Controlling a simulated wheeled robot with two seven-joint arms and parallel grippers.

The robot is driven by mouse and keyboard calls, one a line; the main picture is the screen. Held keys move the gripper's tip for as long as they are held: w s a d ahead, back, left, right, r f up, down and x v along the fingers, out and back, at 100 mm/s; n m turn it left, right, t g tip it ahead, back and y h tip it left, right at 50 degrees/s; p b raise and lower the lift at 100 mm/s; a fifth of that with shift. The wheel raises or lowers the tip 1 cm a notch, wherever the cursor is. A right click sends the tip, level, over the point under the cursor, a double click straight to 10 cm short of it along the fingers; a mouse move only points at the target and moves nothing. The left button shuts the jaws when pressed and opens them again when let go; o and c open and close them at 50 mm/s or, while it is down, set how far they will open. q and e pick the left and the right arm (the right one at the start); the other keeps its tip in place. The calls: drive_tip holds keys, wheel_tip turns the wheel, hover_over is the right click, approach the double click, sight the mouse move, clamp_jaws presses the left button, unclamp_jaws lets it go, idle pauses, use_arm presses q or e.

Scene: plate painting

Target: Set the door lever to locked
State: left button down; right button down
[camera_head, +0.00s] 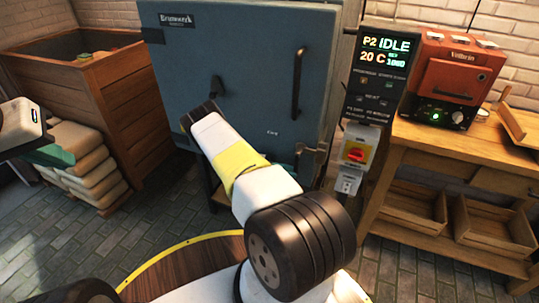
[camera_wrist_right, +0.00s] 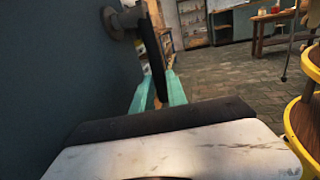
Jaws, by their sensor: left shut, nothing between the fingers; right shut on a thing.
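The blue-grey kiln door (camera_head: 240,60) stands closed in the head view. The dark door lever (camera_wrist_right: 153,55) hangs down from a round boss on the door in the right wrist view. Its upper end (camera_head: 217,86) shows in the head view just above my right gripper (camera_head: 203,112). The teal fingers of my right gripper (camera_wrist_right: 162,95) are shut on the lever's lower part. The fingertips are hidden behind the hand in the head view. My left gripper (camera_head: 55,155) is shut and empty at the left edge, away from the door.
A vertical door handle (camera_head: 297,80) and a latch (camera_head: 308,160) are right of the lever. A control panel (camera_head: 378,75) reads IDLE, with a red switch (camera_head: 355,153) below. A wooden bench (camera_head: 440,150) stands right. A wooden bin (camera_head: 140,120) and stacked bags (camera_head: 95,175) stand left.

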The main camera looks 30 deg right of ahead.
drive_tip(key=shift+d, duration=0.1)
drive_tip(key=c, duration=1.3)
unclamp_jaws()
drive_tip(key=shift+s, duration=0.1)
drive_tip(key=v, duration=0.7)
drive_tip(key=shift+w+a, duration=0.3)
